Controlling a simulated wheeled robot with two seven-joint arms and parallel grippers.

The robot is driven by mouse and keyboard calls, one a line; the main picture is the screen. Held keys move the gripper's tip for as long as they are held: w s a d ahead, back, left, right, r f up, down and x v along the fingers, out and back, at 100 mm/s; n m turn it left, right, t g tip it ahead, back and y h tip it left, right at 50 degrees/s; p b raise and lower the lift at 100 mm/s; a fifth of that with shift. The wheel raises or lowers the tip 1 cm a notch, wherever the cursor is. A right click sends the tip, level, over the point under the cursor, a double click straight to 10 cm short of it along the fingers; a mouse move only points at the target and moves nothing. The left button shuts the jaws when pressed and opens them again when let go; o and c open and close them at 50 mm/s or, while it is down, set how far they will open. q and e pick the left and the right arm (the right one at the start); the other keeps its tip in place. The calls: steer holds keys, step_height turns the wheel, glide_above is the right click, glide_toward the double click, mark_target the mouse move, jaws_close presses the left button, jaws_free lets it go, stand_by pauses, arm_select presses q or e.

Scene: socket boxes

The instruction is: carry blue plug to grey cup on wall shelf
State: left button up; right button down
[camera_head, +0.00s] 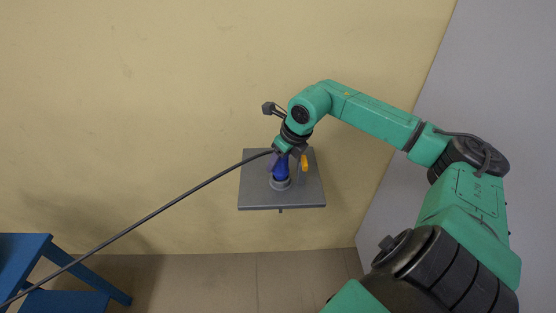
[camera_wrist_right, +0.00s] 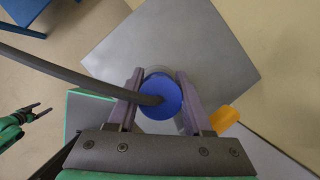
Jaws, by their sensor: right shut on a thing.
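The blue plug (camera_head: 281,169) with a long dark cable is at the wall shelf (camera_head: 306,196). It shows from above as a round blue top in the right wrist view (camera_wrist_right: 160,99). The grey cup (camera_head: 280,184) stands on the shelf, and the plug's lower end is at or in its mouth; how deep I cannot tell. My right gripper (camera_wrist_right: 159,90) is shut on the plug, one finger on each side of it. The cup is mostly hidden under the plug in the wrist view. A left gripper (camera_wrist_right: 38,112) shows small at the left edge there, apart from the shelf, with its fingers spread.
An orange-yellow object (camera_head: 304,163) is on the shelf just right of the plug; it also shows in the wrist view (camera_wrist_right: 224,119). The cable (camera_head: 150,216) runs down left past a blue stool (camera_head: 88,299). The shelf's front and left side are clear.

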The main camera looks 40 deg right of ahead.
steer(key=shift+f, duration=0.25)
steer(key=shift+f+b, duration=0.75)
steer(key=shift+c, duration=1.2)
jaws_free()
steer(key=shift+r, duration=0.1)
